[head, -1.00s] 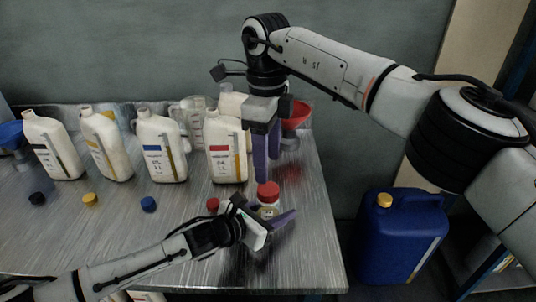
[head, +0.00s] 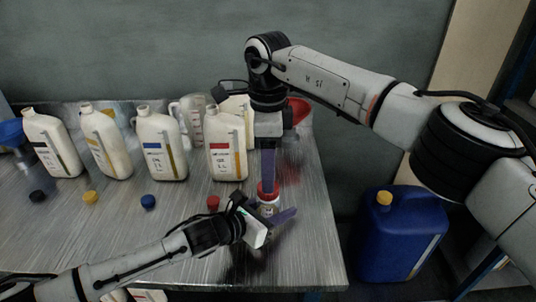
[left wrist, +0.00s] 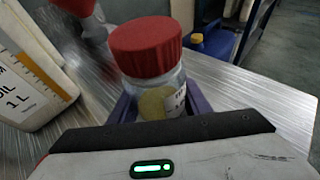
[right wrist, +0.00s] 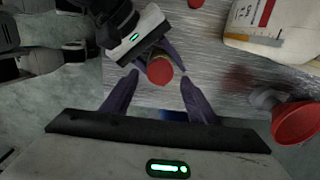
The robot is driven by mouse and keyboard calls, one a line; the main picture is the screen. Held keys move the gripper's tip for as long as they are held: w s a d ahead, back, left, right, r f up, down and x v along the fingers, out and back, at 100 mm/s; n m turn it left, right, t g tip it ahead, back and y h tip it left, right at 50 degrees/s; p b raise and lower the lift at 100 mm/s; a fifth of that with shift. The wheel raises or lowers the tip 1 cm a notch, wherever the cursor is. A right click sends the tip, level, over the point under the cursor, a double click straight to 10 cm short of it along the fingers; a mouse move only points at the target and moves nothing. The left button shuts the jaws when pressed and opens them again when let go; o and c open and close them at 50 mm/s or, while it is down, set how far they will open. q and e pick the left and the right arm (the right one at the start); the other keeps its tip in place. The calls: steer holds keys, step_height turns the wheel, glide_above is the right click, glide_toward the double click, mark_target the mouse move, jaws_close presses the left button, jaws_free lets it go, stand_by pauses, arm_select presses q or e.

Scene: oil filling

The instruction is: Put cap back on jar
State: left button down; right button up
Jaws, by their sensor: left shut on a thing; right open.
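A small clear jar (head: 268,209) stands near the table's front right, with a red cap (head: 267,190) sitting on its mouth. The left wrist view shows the jar (left wrist: 176,84) upright with yellowish contents and a white label, the red cap (left wrist: 145,50) over its top. I cannot tell how tight the cap is. My left gripper (head: 266,212) is shut on the jar's body from the side. My right gripper (head: 268,178) points down from above, fingers around the cap's level. In the right wrist view its fingers are open, with the cap (right wrist: 160,71) between and slightly beyond the tips.
Several white bottles, including a red-labelled one (head: 226,160), stand behind. A loose red cap (head: 213,203), a blue cap (head: 148,202) and a yellow cap (head: 90,197) lie on the table (head: 120,240). A red funnel (right wrist: 296,122) is at the back right. A blue canister (head: 400,240) stands right.

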mark_target(268, 206)
steer(key=shift+f, duration=2.25)
steer(key=c, duration=1.1)
steer(key=m, duration=0.8)
steer(key=o, duration=1.2)
steer(key=shift+c, duration=0.2)
